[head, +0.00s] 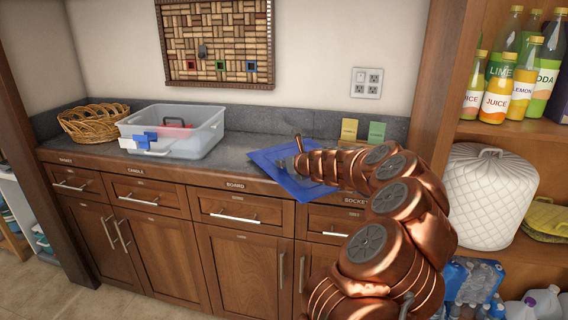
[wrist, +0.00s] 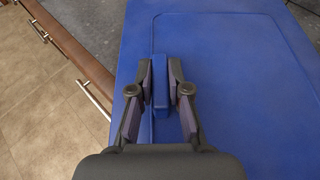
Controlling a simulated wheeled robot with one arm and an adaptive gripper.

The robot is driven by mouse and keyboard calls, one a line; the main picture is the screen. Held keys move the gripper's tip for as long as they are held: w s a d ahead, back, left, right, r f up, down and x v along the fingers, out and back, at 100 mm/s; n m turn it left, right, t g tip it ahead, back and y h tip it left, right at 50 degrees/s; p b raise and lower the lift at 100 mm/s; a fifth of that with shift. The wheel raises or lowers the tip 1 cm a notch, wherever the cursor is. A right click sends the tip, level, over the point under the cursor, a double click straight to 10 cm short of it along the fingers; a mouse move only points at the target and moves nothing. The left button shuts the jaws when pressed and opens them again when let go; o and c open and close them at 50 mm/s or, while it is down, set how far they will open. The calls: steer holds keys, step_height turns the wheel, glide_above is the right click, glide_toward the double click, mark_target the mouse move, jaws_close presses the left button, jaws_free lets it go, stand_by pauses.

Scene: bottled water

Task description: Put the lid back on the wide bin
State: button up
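The wide bin (head: 205,140) is a clear plastic tub, open at the top, on the left part of the grey counter. A red item with a dark handle (head: 174,121) shows inside it. The lid (head: 272,160) is a flat blue panel to the right of the bin, reaching over the counter's front edge. I cannot tell whether it touches the counter. My gripper (wrist: 160,78) is over the lid, with its two fingers closed against the sides of the lid's raised blue handle (wrist: 160,92). In the head view my arm hides the lid's right part.
A wicker basket (head: 92,122) stands left of the bin. Blue and white pieces (head: 146,142) sit at the bin's front. A yellow card (head: 349,129) and a green card (head: 376,132) stand behind my arm. Shelves with bottles (head: 497,92) and a white quilted cover (head: 488,195) are at right.

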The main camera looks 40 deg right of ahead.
steer(key=o, duration=0.4)
steer(key=shift+r, duration=0.2)
step_height(320, 180, up, 4)
steer(key=r, duration=0.1)
glide_above(303, 185)
steer(key=shift+f, duration=0.25)
steer(key=shift+a, duration=0.1)
